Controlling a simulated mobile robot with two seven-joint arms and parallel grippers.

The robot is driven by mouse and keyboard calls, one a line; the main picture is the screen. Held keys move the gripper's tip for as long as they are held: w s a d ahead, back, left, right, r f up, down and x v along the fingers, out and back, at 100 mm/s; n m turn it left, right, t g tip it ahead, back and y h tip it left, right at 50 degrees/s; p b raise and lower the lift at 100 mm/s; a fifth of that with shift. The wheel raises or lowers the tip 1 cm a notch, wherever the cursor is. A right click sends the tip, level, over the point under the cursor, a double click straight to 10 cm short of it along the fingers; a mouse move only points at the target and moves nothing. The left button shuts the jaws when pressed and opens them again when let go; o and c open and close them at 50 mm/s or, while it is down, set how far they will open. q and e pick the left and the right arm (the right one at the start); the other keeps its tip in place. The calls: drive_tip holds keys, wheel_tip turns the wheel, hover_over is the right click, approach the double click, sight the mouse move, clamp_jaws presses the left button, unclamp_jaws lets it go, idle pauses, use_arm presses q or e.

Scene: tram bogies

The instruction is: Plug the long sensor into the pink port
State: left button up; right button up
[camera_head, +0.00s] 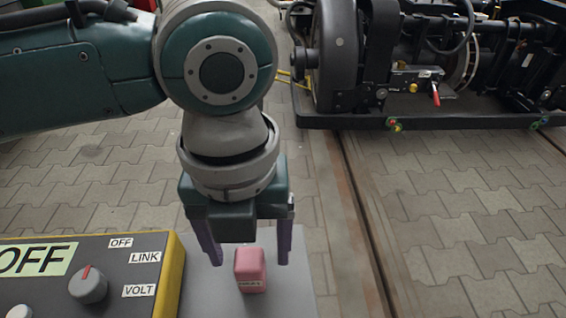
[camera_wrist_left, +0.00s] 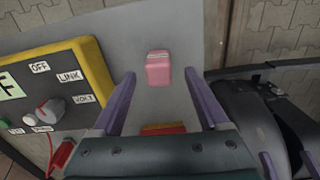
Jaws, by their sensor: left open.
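A small pink block (camera_head: 250,272) with a white label stands on a grey surface beside the control box. It also shows in the left wrist view (camera_wrist_left: 158,70). The label is too small to read, and I cannot tell whether the block is the pink port or a sensor. My left gripper (camera_head: 250,261) points down with its purple fingers spread. In the head view the fingers appear on either side of the block, with gaps. Nothing is held between them. I cannot make out a long sensor in either view. My right gripper is not in view.
A yellow-edged control box (camera_head: 173,275) with a knob (camera_head: 88,285) stands left of the block. A red and yellow thing (camera_wrist_left: 163,128) shows near my gripper's palm. A black bogie (camera_head: 420,70) stands at back right. Paved floor (camera_head: 455,230) lies open at right.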

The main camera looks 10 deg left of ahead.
use_arm(q)
drive_tip(key=shift+f, duration=0.3)
wheel_tip(320, 180, down, 5)
drive_tip(key=b, duration=0.2)
drive_tip(key=shift+s+f+b, duration=0.1)
drive_tip(key=shift+f+b, duration=0.05)
drive_tip(key=shift+b, duration=0.15)
drive_tip(key=shift+a, duration=0.1)
clamp_jaws()
idle(0.4)
